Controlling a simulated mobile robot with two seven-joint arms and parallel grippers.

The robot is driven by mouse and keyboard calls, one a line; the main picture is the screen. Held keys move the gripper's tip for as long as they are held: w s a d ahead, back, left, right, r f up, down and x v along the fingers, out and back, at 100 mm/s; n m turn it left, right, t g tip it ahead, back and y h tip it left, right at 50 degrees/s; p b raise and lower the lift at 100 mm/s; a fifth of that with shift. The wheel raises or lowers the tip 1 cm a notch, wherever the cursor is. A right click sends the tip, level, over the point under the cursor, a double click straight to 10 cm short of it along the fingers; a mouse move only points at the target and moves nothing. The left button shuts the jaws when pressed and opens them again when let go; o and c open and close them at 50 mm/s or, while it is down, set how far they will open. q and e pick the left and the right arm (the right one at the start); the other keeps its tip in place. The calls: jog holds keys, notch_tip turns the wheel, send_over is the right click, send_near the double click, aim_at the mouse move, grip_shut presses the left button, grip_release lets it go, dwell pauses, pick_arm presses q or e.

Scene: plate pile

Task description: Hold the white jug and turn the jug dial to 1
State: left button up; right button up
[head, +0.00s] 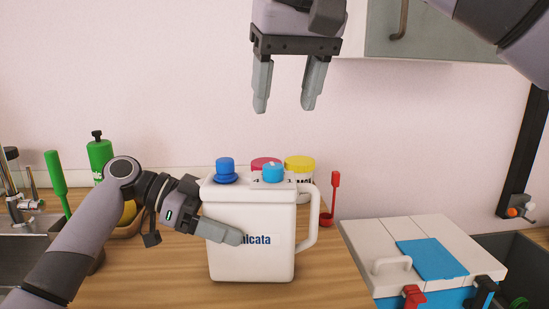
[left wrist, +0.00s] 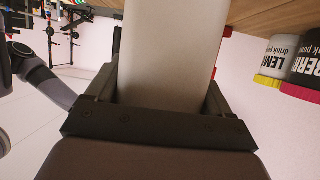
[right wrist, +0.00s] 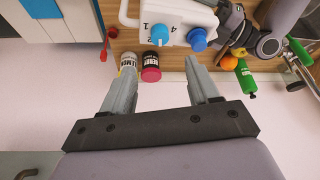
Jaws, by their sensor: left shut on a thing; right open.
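The white jug (head: 252,262) stands upright on the wooden counter, its handle (head: 311,222) to the right. My left gripper (head: 222,232) is shut on the jug's body from the left; one finger lies across its printed front. The jug's wall (left wrist: 172,55) fills the space between the fingers in the left wrist view. On the jug's lid are a light-blue dial (head: 273,174) and a darker blue cap (head: 225,170). Numbers show around the dial (right wrist: 160,35) in the right wrist view; its exact setting is unclear. My right gripper (head: 287,88) is open and empty, high above the jug.
A yellow-lidded tub (head: 300,164) and a pink-lidded tub (right wrist: 151,73) stand behind the jug. A red utensil (head: 332,196) is right of the handle. A white-and-blue box (head: 375,238) is at the right. Green bottle (head: 99,152) and sink are left. Space above the dial is clear.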

aim_at(273, 166)
jog(key=x, duration=1.1)
jog(key=shift+w+f, duration=0.1)
jog(key=shift+f, duration=0.25)
jog(key=c, duration=1)
